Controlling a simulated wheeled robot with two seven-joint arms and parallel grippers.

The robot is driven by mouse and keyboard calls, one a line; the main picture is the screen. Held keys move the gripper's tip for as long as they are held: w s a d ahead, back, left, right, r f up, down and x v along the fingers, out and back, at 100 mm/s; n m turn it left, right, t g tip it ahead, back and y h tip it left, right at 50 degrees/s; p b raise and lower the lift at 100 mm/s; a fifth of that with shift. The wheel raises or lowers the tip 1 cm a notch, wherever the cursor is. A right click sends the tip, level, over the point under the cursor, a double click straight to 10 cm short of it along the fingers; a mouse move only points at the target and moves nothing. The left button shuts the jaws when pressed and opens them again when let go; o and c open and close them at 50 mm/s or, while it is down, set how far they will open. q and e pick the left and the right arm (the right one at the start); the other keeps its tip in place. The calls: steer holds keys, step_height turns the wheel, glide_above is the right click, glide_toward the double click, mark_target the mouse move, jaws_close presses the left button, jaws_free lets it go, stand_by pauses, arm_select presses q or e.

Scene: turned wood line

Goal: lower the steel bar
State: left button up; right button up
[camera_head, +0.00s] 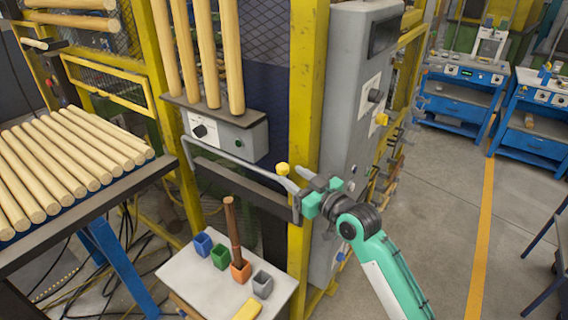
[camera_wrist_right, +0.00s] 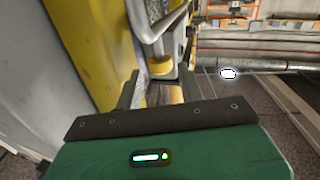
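The steel bar (camera_head: 236,161) is a grey bent tube across the front of the caged machine, below the grey control box. A yellow knob (camera_head: 282,169) sits near its right end; the knob also shows in the right wrist view (camera_wrist_right: 153,78). My right gripper (camera_head: 302,190), at the end of a green and white arm, is at the bar's right end, just right of the knob. In the right wrist view its two dark fingers (camera_wrist_right: 158,92) stand apart, with the knob and grey metal beyond and between them. I cannot tell whether they touch the bar. My left gripper is out of view.
A yellow post (camera_head: 307,90) and a grey cabinet (camera_head: 345,110) stand close beside the right gripper. Below the bar, a small white table (camera_head: 205,290) holds coloured cups. A rack of wooden rods (camera_head: 70,160) is at left. Open floor lies right.

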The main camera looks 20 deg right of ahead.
mark_target(287, 172)
steer(key=shift+p+x, duration=0.6)
steer(key=shift+x, duration=1.8)
jaws_close()
